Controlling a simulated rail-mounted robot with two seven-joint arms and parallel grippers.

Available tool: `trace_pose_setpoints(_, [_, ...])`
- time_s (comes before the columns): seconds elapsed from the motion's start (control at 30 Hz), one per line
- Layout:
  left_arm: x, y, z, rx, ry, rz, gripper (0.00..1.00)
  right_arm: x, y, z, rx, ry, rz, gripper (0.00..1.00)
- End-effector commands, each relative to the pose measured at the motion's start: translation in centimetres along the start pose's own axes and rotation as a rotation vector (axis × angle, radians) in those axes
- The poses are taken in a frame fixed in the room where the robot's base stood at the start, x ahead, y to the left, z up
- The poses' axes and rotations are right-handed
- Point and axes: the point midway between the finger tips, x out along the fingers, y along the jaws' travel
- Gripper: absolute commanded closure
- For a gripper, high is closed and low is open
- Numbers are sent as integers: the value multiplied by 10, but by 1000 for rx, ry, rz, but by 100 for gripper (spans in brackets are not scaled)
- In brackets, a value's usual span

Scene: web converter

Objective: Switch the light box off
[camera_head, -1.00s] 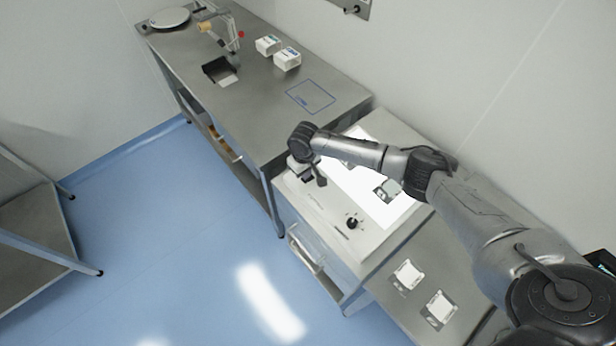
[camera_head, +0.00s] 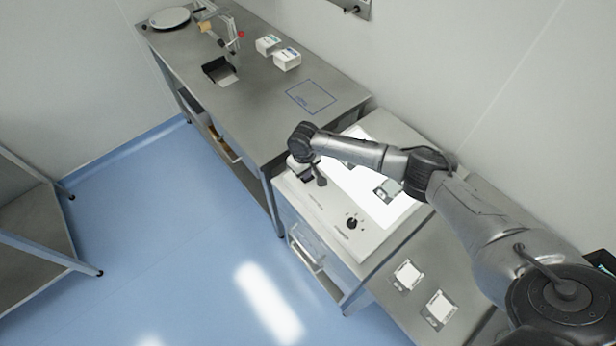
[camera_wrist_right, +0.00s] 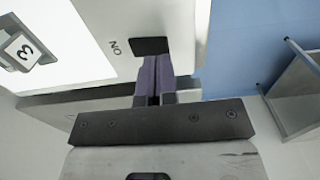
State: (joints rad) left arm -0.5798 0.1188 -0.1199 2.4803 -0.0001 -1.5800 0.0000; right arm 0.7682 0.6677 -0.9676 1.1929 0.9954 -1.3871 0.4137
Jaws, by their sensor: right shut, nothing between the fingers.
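The light box (camera_head: 319,211) is a white unit on the lower bench, with a bright, lit top panel (camera_head: 372,200). A black switch (camera_wrist_right: 151,46) with the letters ON beside it shows in the right wrist view. My right gripper (camera_head: 320,181) is over the end of the light box nearest the long bench. In the right wrist view the purple fingers (camera_wrist_right: 153,66) are together, empty and pointing at the switch, very close to its edge. I cannot tell whether they touch it. My left gripper is not in view.
A black knob (camera_head: 353,222) stands on the light box front. Dark sample pieces lie on the lit panel, one with a label marked 3 (camera_wrist_right: 22,50). Two white-topped pieces (camera_head: 407,275) lie on the bench to the right. The long steel bench (camera_head: 262,105) adjoins at left.

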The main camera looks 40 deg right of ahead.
Motion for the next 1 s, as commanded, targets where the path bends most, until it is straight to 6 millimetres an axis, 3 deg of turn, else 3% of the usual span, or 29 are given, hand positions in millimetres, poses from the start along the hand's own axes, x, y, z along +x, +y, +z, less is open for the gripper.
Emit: trace_pose_setpoints(1.0, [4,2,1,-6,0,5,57,9,0,0,0,0,0,100])
